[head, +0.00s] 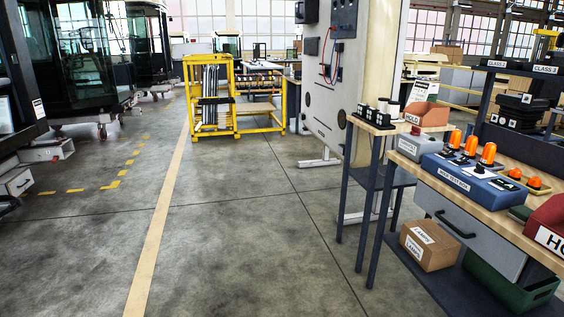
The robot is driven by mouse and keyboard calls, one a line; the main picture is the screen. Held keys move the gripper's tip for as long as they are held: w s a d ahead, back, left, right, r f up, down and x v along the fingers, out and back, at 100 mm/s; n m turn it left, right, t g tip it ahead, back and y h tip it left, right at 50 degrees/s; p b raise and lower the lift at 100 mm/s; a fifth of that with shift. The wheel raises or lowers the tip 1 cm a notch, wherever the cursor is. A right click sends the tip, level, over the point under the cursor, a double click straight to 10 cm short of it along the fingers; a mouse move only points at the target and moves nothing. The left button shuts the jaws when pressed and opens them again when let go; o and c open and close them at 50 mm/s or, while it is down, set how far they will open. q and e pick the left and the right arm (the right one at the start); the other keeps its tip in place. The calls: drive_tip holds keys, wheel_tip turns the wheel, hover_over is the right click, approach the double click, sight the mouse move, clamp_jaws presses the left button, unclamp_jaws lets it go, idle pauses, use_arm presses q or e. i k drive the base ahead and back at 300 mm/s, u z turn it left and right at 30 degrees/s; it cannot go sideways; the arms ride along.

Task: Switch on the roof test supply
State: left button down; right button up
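A blue box (437,167) with a white label on its front stands on the wooden-topped bench at the right. The label is too small to read surely, so I cannot tell if this is the roof test supply. Dark fittings and a white-marked part (479,170) show on its top, but I cannot make out a switch or its position. Several orange beacons (488,153) stand upright at the box, on or just behind it. Neither of my grippers is in view.
The bench (406,160) has a grey drawer (462,236), with a cardboard box (430,246) and green bin (508,291) below. A red HOLD bin (549,228) stands at its right end. A narrow stand (363,125) adjoins it on the left. The floor (240,240) ahead is clear.

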sight(416, 132)
drive_tip(key=i, duration=1.95)
drive_tip(key=z, duration=1.55)
drive_tip(key=i, duration=0.9)
drive_tip(key=z, duration=1)
